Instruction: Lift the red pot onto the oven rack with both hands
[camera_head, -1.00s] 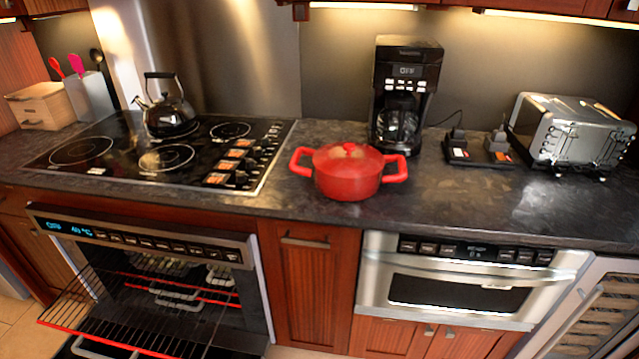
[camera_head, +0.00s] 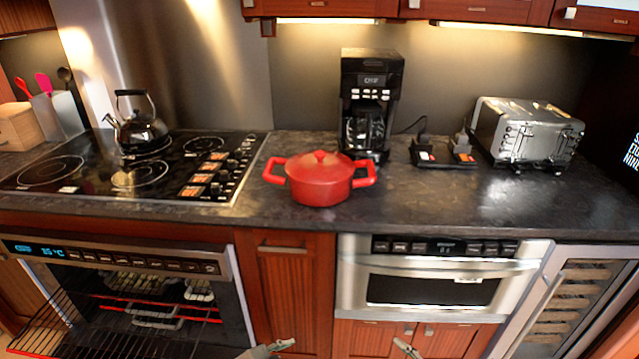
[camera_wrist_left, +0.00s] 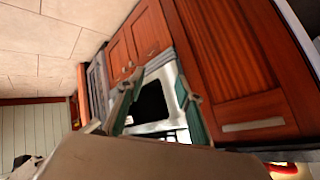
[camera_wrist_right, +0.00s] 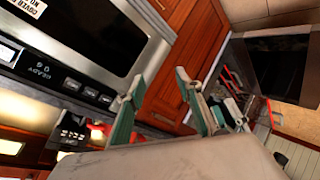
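The red pot (camera_head: 319,184), with two side handles and its lid on, stands upright on the dark counter, right of the cooktop. The oven (camera_head: 150,262) at lower left is open, and its wire rack (camera_head: 48,322) is pulled out, partly cut off by the frame. Only the tips of my left gripper (camera_head: 268,349) and right gripper (camera_head: 406,349) show at the bottom edge, below and in front of the counter, apart from the pot. In the left wrist view the fingers (camera_wrist_left: 157,100) are spread and empty. In the right wrist view the fingers (camera_wrist_right: 157,90) are also spread and empty.
A coffee maker (camera_head: 369,100) stands close behind the pot. A kettle (camera_head: 138,130) sits on the cooktop (camera_head: 120,170). A toaster (camera_head: 527,132) stands at the right. A microwave drawer (camera_head: 430,285) is below the counter.

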